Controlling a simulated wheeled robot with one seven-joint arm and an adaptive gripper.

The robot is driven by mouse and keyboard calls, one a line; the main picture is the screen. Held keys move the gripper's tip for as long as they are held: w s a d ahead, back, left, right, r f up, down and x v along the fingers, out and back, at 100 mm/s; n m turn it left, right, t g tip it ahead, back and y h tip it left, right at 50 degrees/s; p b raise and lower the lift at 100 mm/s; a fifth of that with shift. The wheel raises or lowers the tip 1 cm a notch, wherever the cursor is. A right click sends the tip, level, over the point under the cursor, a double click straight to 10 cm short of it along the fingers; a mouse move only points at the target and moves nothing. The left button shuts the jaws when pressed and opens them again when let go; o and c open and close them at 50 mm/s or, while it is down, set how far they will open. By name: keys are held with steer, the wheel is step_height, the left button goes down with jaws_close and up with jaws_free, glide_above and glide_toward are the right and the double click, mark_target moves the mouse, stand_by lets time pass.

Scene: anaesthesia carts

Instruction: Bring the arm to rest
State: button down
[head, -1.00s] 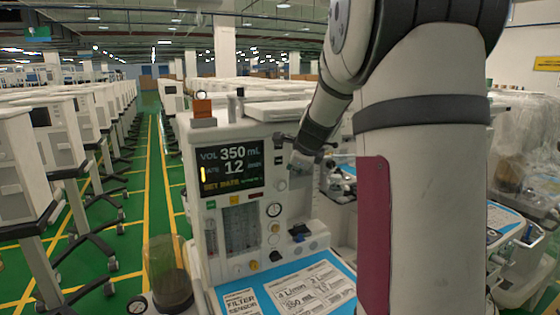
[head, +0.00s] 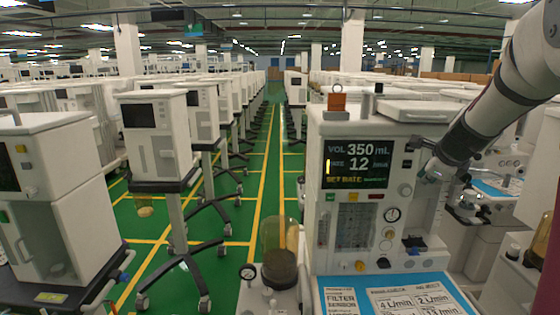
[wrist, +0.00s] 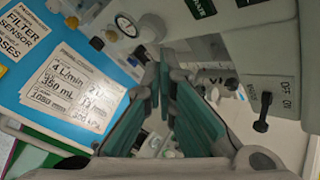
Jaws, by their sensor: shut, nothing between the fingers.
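My arm (head: 495,105) reaches in from the upper right in the head view, its dark lower end beside the right side of the nearest anaesthesia machine (head: 330,125). My gripper (wrist: 168,85) shows in the wrist view with its teal-padded fingers and nothing held. The machine's screen (head: 358,163) reads VOL 350 mL and 12, with SET RATE below. In the wrist view, a panel with an ON/OFF switch (wrist: 263,112) is to the right of the fingers; I cannot tell whether they touch anything.
A blue board with printed cards (head: 395,292) lies at the machine's front. A clear canister (head: 280,250) stands left of it. An orange block (head: 337,101) sits on top. Rows of carts (head: 155,135) fill the left. The green, yellow-lined aisle (head: 262,185) is open.

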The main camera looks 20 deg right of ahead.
steer(key=s+a+r+n+y, duration=0.1)
steer(key=s+a+n, duration=0.25)
steer(key=a, duration=0.45)
steer(key=s+a+r+n+y, duration=0.1)
steer(key=s+a+r+n, duration=0.1)
steer(key=a+n, duration=0.4)
steer(key=s+a+r+n+y, duration=0.15)
steer(key=a+n, duration=0.25)
steer(key=a, duration=0.5)
steer(key=s+a+f+n+g, duration=0.1)
steer(key=s+a+f+n, duration=0.1)
steer(key=s+a+n, duration=0.3)
steer(key=s+a+f+n+g, duration=0.1)
steer(key=s+a+f+n, duration=0.1)
steer(key=s+a+n, duration=0.4)
steer(key=s+n, duration=0.4)
steer(key=s, duration=0.4)
steer(key=shift+s, duration=0.15)
steer(key=c, duration=2.3)
jaws_free()
steer(key=shift+n+y, duration=0.25)
